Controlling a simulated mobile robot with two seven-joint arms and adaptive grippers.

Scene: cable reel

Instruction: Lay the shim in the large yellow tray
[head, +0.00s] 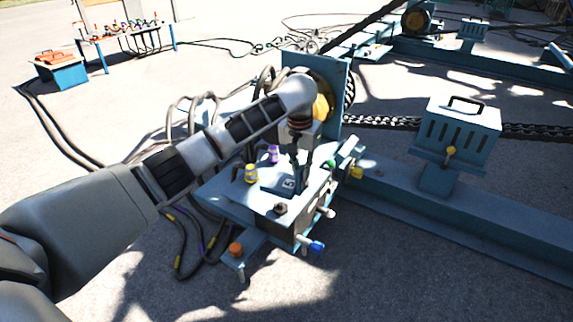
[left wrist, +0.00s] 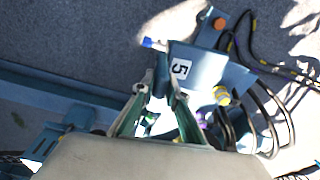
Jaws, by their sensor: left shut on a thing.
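My left gripper (head: 293,160) reaches down over the blue bench (head: 226,192) in the head view. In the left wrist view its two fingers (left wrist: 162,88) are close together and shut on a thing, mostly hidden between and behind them. A dark blue flat piece with a white label marked 5 (head: 288,183) lies right under the fingers. The label also shows in the left wrist view (left wrist: 181,68). I cannot tell whether this piece is the held shim or part of the bench. No large yellow tray can be made out. My right gripper is out of view.
Yellow (head: 251,173) and purple (head: 273,153) fittings stand on the bench. A blue-tipped handle (head: 316,246) sticks out at its front. A slotted blue box (head: 457,130) stands on a beam at right. Cables lie on the ground at left.

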